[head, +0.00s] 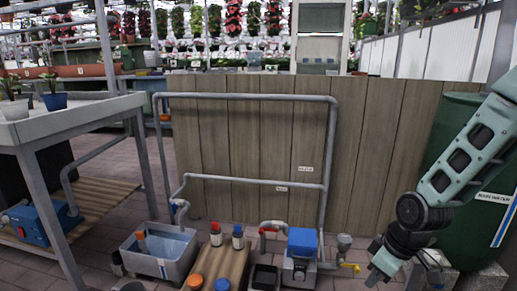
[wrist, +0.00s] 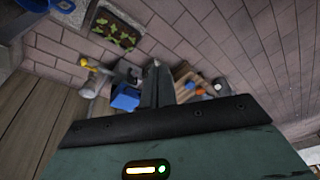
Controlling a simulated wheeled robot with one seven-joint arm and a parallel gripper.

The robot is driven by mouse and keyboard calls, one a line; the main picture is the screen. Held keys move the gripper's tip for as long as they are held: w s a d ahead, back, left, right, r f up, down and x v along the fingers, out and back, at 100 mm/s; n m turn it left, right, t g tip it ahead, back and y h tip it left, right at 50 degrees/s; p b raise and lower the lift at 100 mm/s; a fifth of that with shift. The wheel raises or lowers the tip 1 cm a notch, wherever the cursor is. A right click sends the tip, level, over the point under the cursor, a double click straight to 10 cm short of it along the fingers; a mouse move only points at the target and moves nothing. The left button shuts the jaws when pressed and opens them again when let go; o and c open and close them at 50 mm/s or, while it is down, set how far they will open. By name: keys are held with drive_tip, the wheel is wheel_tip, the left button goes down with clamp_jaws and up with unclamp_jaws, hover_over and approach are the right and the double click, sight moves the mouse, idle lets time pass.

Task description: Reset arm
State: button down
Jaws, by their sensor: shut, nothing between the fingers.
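My arm hangs down at the right side of the head view. My gripper (head: 383,264) is low, in front of the green water barrel (head: 447,130) and right of the yellow-handled valve (head: 350,266). In the wrist view my gripper (wrist: 156,72) shows its fingers together, with nothing held between them. The floor and the pump set with its blue box (wrist: 125,98) lie beyond the fingertips, apart from them.
A wooden board (head: 222,262) with bottles and a grey water tub (head: 160,268) stand on the floor. A blue-topped pump (head: 302,243) and pipes stand before the wooden wall (head: 250,130). A bench (head: 62,122) is at left. A seedling tray (wrist: 115,32) shows in the wrist view.

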drive_tip(key=s+a+r+g+h, duration=0.1)
drive_tip(key=s+a+r, duration=0.6)
drive_tip(key=s, duration=0.4)
drive_tip(key=s+a+r+g+h, duration=0.1)
drive_tip(key=s+a+r, duration=0.65)
drive_tip(key=s, duration=0.25)
wheel_tip(320, 180, up, 37)
drive_tip(key=p, duration=3.8)
wheel_tip(320, 180, down, 18)
drive_tip(key=s+a+b, duration=0.1)
drive_tip(key=b, duration=1.7)
drive_tip(key=shift+s, duration=0.3)
drive_tip(key=shift+a, duration=0.1)
wheel_tip(320, 180, up, 18)
drive_tip(key=p, duration=1.8)
